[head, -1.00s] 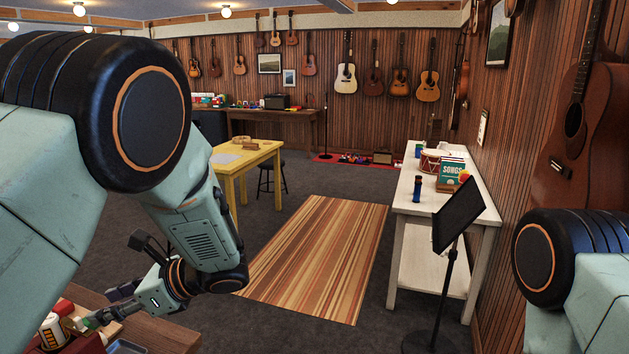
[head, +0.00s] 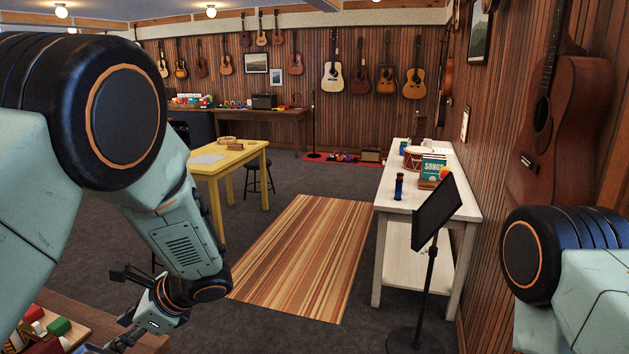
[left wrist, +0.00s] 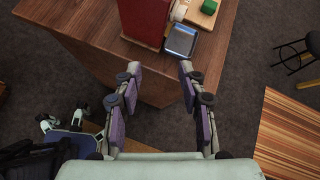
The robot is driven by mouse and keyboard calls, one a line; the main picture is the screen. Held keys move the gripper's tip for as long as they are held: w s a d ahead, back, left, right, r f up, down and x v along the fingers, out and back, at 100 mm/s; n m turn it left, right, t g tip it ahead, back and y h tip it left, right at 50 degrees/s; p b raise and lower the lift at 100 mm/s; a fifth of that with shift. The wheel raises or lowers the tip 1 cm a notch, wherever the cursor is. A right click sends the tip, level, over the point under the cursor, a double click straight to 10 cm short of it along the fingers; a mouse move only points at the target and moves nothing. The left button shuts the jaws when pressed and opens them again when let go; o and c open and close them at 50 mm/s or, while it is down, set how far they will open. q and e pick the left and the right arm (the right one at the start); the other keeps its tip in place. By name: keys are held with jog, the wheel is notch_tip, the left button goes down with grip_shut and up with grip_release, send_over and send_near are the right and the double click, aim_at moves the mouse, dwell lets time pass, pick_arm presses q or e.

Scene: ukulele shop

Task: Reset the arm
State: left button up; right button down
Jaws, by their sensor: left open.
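My left gripper (left wrist: 160,72) is open and empty in the left wrist view, its two purple-padded fingers apart over the edge of a brown wooden table (left wrist: 85,40). In the head view my left arm comes in from the left and bends down, with the left gripper (head: 115,345) at the lower left, partly cut off by the frame. Only the upper part of my right arm shows at the right; its gripper is out of view.
A yellow table (head: 245,158), white table (head: 425,203) and music stand (head: 437,212) stand beyond. The striped rug (head: 305,255) is clear.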

pick_arm(q)
jog(key=s+d+f+n+h+b, duration=0.3)
jog(key=s+d+f+h, duration=0.1)
jog(key=f, duration=0.5)
jog(key=s+d+f+n+t+h+b, duration=0.1)
jog(key=s+d+f+n+h+b, duration=0.3)
jog(key=f, duration=0.4)
jog(key=s+d+f+n+h+b, duration=0.1)
jog(key=s+d+f+n+h, duration=0.15)
jog(key=d+f, duration=0.45)
jog(key=s+a+f+n+b, duration=0.2)
jog(key=s+f+n+b, duration=0.1)
jog(key=s+f+b, duration=0.5)
jog(key=s+a+f+n+g+b, duration=0.1)
jog(key=s+f+n+b, duration=0.3)
jog(key=s+f+b, duration=0.5)
jog(key=s+a+f, duration=0.1)
jog(key=s+f, duration=0.2)
jog(key=f, duration=0.3)
jog(key=shift+s+a+f, duration=0.2)
jog(key=shift+s+a, duration=0.05)
jog(key=shift+a, duration=0.15)
pick_arm(e)
notch_tip(320, 180, down, 25)
jog(key=shift+a+r, duration=0.15)
jog(key=shift+a, duration=0.2)
